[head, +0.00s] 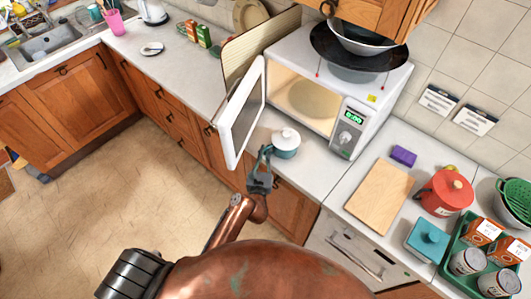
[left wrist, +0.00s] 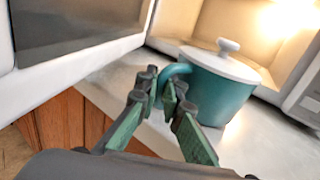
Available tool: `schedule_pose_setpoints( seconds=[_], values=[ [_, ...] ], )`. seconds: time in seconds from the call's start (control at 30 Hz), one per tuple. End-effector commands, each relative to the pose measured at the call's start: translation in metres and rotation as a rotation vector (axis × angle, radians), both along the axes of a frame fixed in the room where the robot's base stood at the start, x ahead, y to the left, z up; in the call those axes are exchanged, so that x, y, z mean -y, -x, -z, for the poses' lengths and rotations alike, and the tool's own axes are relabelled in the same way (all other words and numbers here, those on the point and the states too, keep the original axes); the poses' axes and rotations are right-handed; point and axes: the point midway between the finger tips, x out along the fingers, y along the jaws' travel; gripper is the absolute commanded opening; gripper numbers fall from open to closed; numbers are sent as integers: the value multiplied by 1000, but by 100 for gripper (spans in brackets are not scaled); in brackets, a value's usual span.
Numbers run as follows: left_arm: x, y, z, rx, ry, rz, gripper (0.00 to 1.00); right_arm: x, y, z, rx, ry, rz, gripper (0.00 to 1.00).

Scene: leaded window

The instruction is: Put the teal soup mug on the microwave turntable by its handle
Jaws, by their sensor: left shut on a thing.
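The teal soup mug (head: 286,151) with a white knobbed lid stands on the counter in front of the open microwave (head: 340,80). In the left wrist view the mug (left wrist: 215,98) is upright, with its handle (left wrist: 174,73) toward my gripper. My left gripper (head: 264,157) is shut on the mug's handle, and its fingers (left wrist: 165,95) hide part of the handle. The turntable (head: 312,100) shows as a pale disc inside the lit microwave, with nothing on it. My right gripper is not in view.
The microwave door (head: 242,115) is swung open to the left, close beside my left gripper. A wooden board (head: 380,193), purple sponge (head: 404,156), red pot (head: 446,192) and green crate (head: 455,262) stand to the right. Bowls (head: 358,45) sit on the microwave.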

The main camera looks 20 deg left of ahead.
Motion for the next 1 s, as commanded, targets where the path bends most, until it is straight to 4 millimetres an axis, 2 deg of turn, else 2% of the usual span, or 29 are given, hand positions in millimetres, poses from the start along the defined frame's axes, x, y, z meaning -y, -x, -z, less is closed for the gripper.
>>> schedule_pose_setpoints(
  seconds=[0.33, 0.37, 0.6, 0.9, 1.0],
  values=[
    [0, -1, 0, 8, 1, 2, 0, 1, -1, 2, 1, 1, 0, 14],
    [0, 0, 2, 3, -1, 0, 8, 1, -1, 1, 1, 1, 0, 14],
    [0, 0, 2, 3, -1, 0, 25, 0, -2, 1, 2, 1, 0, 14],
    [0, 0, 0, 3, 0, 0, 25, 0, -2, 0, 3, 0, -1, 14],
    [2, 7, 1, 2, 0, 1, 25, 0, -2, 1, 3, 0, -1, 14]
  ],
)
